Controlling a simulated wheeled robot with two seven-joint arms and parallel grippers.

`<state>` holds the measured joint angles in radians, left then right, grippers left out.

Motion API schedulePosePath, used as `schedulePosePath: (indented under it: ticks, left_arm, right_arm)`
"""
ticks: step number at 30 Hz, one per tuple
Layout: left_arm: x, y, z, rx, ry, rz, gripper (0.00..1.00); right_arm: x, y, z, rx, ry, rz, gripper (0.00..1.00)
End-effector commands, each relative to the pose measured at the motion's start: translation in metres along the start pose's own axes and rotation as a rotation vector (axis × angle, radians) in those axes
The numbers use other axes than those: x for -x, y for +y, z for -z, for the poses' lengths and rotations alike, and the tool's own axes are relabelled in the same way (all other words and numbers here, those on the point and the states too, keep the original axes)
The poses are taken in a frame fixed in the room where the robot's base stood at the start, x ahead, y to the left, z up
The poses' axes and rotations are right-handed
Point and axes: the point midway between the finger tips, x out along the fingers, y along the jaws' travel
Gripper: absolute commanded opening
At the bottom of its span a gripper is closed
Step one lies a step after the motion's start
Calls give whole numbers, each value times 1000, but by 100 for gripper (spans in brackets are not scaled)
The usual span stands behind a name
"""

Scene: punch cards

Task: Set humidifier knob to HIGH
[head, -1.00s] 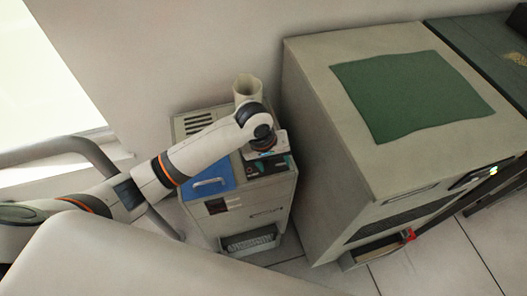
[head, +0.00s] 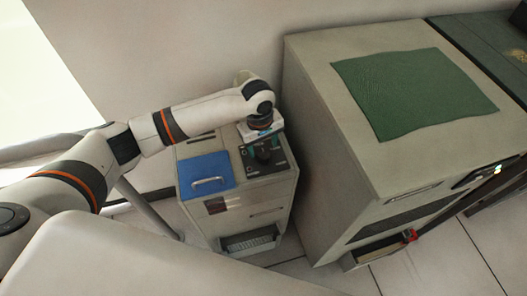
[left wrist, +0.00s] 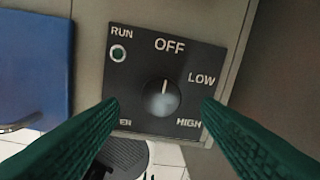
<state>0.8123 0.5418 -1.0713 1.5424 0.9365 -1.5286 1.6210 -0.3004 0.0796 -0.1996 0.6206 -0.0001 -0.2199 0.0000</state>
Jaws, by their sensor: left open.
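The humidifier is a grey cabinet (head: 240,215) with a black control panel on top. In the left wrist view the panel (left wrist: 135,75) carries a round black knob (left wrist: 162,98). The knob's white mark points up at OFF. LOW is at the right, HIGH (left wrist: 189,123) at the lower right, and a label at the lower left is partly hidden by a finger. My left gripper (left wrist: 161,105) is open, its green fingers either side of the knob with gaps. In the head view the left gripper (head: 260,146) is over the panel. My right gripper is not in view.
A blue lid with a handle (head: 206,172) lies left of the panel. A large grey cabinet (head: 315,110) with a green mat (head: 410,95) stands close on the right. A wall is behind.

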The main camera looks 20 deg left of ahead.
Motion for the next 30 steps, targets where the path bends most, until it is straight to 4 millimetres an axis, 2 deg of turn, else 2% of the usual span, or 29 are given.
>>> schedulePosePath:
  ticks: [3, 7, 18, 26, 30]
  left_arm:
    - [-20, 0, 0, 1, 1, -1, 58]
    - [-31, 0, 0, 0, 0, 1, 58]
    - [-36, 0, 0, -2, -1, 1, 58]
    - [-35, 0, 0, -2, -1, 1, 16]
    - [-35, 0, 0, -4, 0, 1, 14]
  right_arm:
    - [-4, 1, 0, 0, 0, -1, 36]
    - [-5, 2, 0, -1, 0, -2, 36]
    - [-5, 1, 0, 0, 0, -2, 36]
    - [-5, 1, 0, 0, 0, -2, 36]
    - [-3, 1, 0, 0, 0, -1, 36]
